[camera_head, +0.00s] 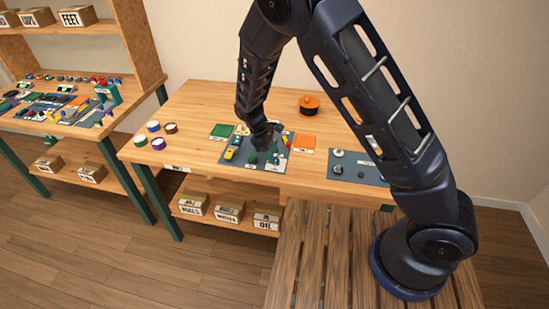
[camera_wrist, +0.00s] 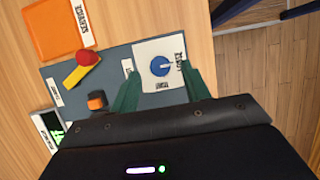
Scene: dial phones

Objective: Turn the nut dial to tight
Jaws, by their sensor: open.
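The dial (camera_wrist: 160,66) is a round blue knob on a white plate (camera_wrist: 145,50) in the wrist view. A white pointer line on it runs to the right, towards a label whose small rotated print looks like "LOOSE". Another label below the knob is too small to read surely. My gripper (camera_wrist: 160,77) is open, its two green fingers apart to the left and right of the plate's lower part, with nothing between them held. In the head view my gripper (camera_head: 264,150) hangs over the grey mat (camera_head: 232,160), and the dial cannot be made out there.
A red and yellow part (camera_wrist: 83,68) and an orange and black knob (camera_wrist: 97,100) sit left of the dial. An orange square (camera_wrist: 58,28) labelled "SERVICE" lies beyond. Another grey mat (camera_head: 345,176) with small parts lies to the right on the table.

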